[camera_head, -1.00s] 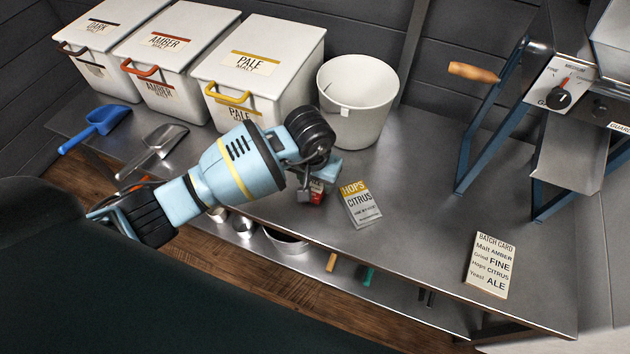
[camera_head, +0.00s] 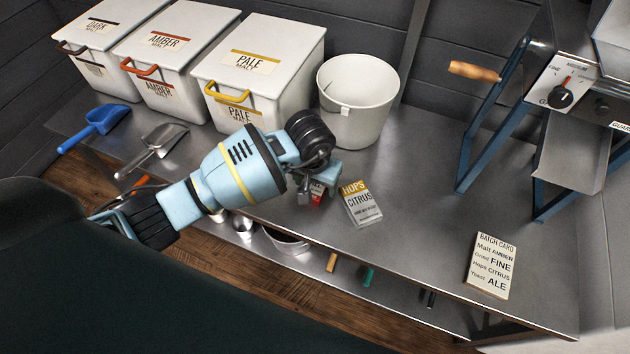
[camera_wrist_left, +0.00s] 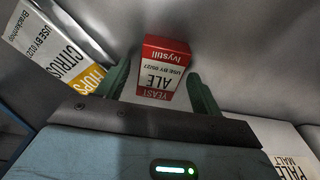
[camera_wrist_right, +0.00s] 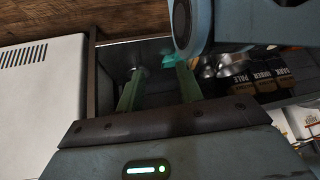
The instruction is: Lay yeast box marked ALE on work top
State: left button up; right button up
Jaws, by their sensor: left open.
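The yeast box marked ALE (camera_wrist_left: 163,70), red and white, is on the steel work top (camera_head: 420,200) in the left wrist view. My left gripper (camera_wrist_left: 158,74) is open, with one green finger on each side of the box; I cannot tell whether either touches it. In the head view the gripper (camera_head: 319,190) hides most of the box, and only a bit of red and white (camera_head: 317,197) shows. My right gripper (camera_wrist_right: 160,70) shows in its own wrist view, fingers apart and empty, low near a shelf.
A hops packet marked CITRUS (camera_head: 360,203) lies just right of the left gripper. A white bucket (camera_head: 357,105) and malt bins (camera_head: 262,60) stand behind. A batch card (camera_head: 491,265) lies at right, near the mill (camera_head: 565,110). The work top between hops and card is clear.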

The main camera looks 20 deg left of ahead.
aim_at(313, 190)
pick_arm(q)
jog(key=shift+r, duration=0.2)
notch_tip(313, 190, up, 12)
jog(key=s+p, duration=0.1)
jog(key=shift+s+p, duration=0.2)
jog(key=shift+p, duration=0.15)
jog(key=shift+f, duration=0.1)
